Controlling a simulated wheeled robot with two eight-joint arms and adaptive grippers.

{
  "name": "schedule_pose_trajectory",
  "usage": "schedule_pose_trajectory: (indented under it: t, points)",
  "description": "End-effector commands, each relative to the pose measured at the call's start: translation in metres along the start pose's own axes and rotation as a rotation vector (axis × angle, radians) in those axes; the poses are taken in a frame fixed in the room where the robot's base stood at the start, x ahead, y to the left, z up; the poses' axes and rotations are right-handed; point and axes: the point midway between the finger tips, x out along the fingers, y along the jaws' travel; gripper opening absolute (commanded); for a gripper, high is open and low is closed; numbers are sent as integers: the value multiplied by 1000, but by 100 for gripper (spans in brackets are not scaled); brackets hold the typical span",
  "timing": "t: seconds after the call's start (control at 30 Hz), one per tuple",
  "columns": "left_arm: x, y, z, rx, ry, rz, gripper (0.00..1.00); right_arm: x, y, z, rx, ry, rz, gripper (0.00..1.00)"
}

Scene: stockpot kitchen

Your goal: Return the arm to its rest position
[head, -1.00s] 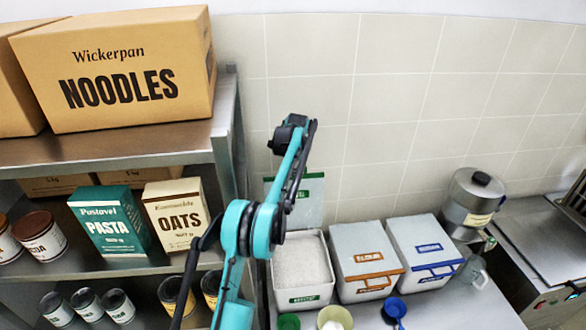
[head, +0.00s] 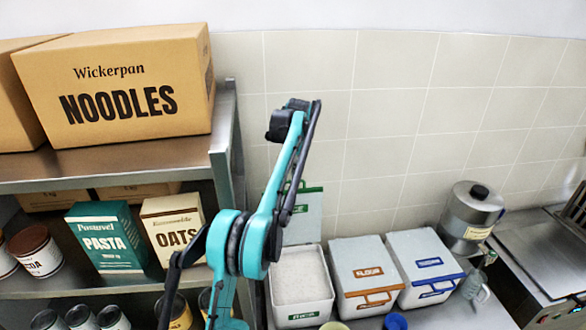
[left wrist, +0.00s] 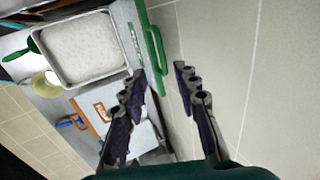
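My left arm, teal and black, rises in the head view in front of the shelf and the wall. The dark end of the arm, which I take for my left gripper (head: 290,116), is high against the tiles, clear of the counter. In the left wrist view the two dark fingers of the left gripper (left wrist: 160,73) stand apart with nothing held between them. A green handle (left wrist: 154,50) of a bin lid shows beyond the fingertips. My right gripper is in neither view.
A metal shelf (head: 110,158) with a noodles box (head: 120,90), pasta box and oats box stands left of the arm. An open bin of white grains (head: 300,278), a flour bin (head: 362,268) and a blue-handled bin (head: 423,262) stand on the counter. The wall is close behind.

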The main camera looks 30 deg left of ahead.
Motion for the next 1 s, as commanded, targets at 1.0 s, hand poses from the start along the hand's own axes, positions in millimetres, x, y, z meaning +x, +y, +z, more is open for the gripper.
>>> schedule_pose_trajectory:
  t: [1.0]
  points:
    - [-9, 214, -5, -449, 158, -39, 31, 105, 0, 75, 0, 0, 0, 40]
